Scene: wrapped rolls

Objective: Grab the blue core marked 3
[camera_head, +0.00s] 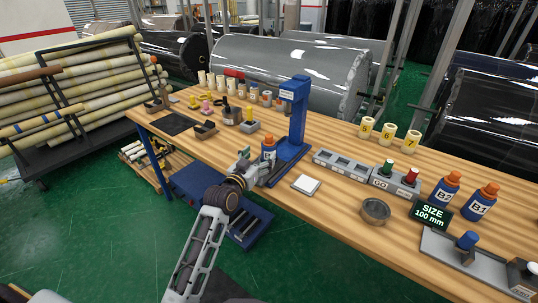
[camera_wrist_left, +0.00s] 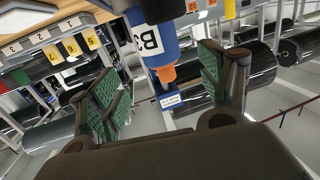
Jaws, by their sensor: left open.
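The blue piece marked B3 (camera_wrist_left: 150,42) looks like a bottle with an orange cap, and shows inverted in the left wrist view. In the head view it stands at the foot of the blue stand (camera_head: 294,108), and this blue B3 bottle (camera_head: 268,153) is partly hidden by my gripper. My left gripper (camera_head: 250,162) is open beside it. In the left wrist view the green-padded fingers of my left gripper (camera_wrist_left: 165,88) are apart, with the bottle in the gap; I see no clear contact. My right gripper is not in view.
Blue bottles B2 (camera_head: 446,188) and B1 (camera_head: 481,202) stand at the right of the wooden table (camera_head: 335,215). Cream rolls (camera_head: 387,135) stand at the back edge.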

